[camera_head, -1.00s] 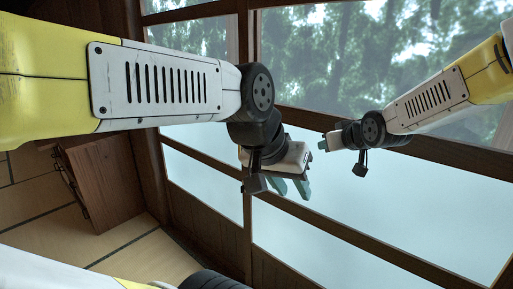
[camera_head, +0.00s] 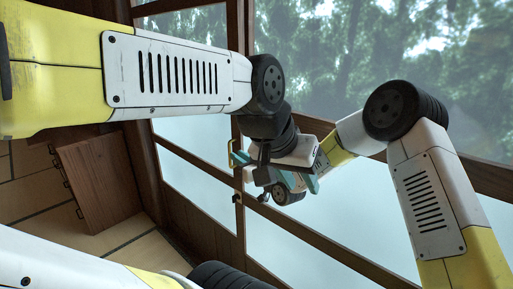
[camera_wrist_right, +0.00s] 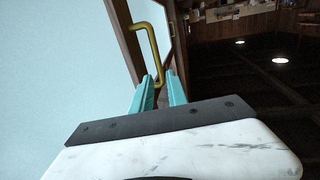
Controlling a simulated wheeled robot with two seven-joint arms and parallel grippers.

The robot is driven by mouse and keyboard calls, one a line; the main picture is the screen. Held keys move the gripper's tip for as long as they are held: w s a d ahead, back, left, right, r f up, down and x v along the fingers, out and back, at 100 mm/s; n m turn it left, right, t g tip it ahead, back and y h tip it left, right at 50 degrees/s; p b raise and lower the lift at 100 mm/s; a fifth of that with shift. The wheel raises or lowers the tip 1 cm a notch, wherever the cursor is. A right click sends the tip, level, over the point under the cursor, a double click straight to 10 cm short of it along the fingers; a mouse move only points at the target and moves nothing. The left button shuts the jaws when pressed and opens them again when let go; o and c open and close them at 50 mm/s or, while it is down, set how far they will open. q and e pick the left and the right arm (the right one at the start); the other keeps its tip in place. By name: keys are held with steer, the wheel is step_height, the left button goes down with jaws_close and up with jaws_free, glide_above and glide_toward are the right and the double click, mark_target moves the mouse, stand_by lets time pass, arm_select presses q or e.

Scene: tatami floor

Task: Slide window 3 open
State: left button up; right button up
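Windows with dark wooden frames and frosted lower panes (camera_head: 290,235) stand in front of me; I cannot tell which is window 3. A brass handle (camera_head: 232,152) sits on an upright frame; it also shows in the right wrist view (camera_wrist_right: 154,43). My right gripper (camera_head: 243,160) is at this handle, partly hidden behind my left gripper. In the right wrist view its teal fingers (camera_wrist_right: 160,78) are apart, with the handle's lower end between their tips. My left gripper (camera_head: 302,184) appears open and empty, overlapping my right wrist in the picture.
A wooden cabinet (camera_head: 97,180) stands on the tatami floor (camera_head: 38,215) at the lower left. Trees show through the clear upper panes. The right wrist view shows a dark room (camera_wrist_right: 245,75) beyond the frame edge. My two arms cross closely near the handle.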

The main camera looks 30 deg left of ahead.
mark_target(230, 150)
steer(key=x, duration=0.7)
jaws_close()
steer(key=shift+d, duration=0.1)
stand_by(1.2)
